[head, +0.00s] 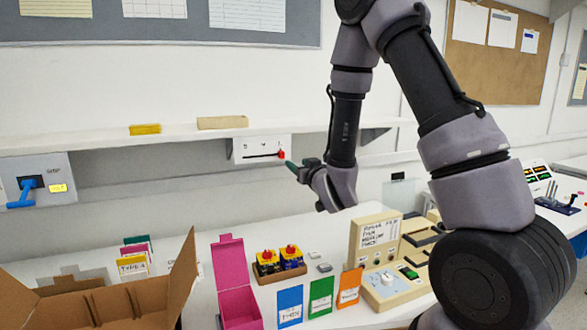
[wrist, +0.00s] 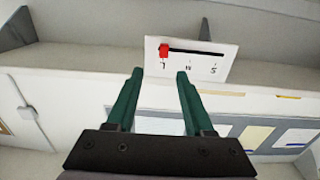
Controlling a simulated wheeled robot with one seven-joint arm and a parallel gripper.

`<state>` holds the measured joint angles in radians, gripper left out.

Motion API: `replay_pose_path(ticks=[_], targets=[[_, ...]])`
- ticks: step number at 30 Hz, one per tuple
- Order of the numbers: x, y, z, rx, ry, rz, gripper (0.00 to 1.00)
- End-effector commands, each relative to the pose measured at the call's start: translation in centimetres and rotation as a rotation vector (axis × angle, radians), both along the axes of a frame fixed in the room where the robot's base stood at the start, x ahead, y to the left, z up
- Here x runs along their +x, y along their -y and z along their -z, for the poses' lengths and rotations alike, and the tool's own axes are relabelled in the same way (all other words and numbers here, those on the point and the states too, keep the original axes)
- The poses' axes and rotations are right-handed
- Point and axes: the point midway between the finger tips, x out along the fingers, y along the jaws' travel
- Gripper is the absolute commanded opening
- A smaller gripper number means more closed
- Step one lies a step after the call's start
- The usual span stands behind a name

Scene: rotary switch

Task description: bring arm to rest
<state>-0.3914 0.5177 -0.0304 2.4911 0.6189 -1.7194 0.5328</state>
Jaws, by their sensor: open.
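My gripper (head: 291,167) is raised over the table, pointing left towards the wall under the shelf. In the wrist view its two green fingers (wrist: 160,74) are apart with nothing between them. Beyond the fingertips is a white slider panel (wrist: 215,62) with a black slot and a red knob (wrist: 164,50) at the end marked L. In the head view the panel (head: 262,141) shows its red knob at the right end, close to the fingertips. The fingers look apart from the knob in the wrist view. My arm reaches in from the right.
The wall shelf (head: 100,143) runs just above my gripper. Below stand a beige machine with a dial (head: 384,281), a pink open box (head: 236,300), colored cards, and a small tray (head: 280,275) of yellow-and-blue items. A cardboard box (head: 150,300) is front left; a blue-lever box (head: 38,181) is at left.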

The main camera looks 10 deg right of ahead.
Motion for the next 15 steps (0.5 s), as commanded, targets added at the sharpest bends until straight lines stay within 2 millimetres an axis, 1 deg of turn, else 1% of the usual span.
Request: replay_pose_path(ticks=[2,4,8,11,14,15], targets=[[0.3,0.7,-0.8,0.014,-0.013,0.019,0.53],[0.6,1.8,-2.0,0.038,-0.043,0.049,0.53],[0.7,4.7,-4.8,0.100,-0.142,0.123,0.53],[-0.1,7.0,-6.9,0.146,-0.237,0.170,0.53],[-1.6,8.9,-8.8,0.184,-0.335,0.207,0.53],[-2.5,9.6,-9.5,0.197,-0.374,0.218,0.53]])
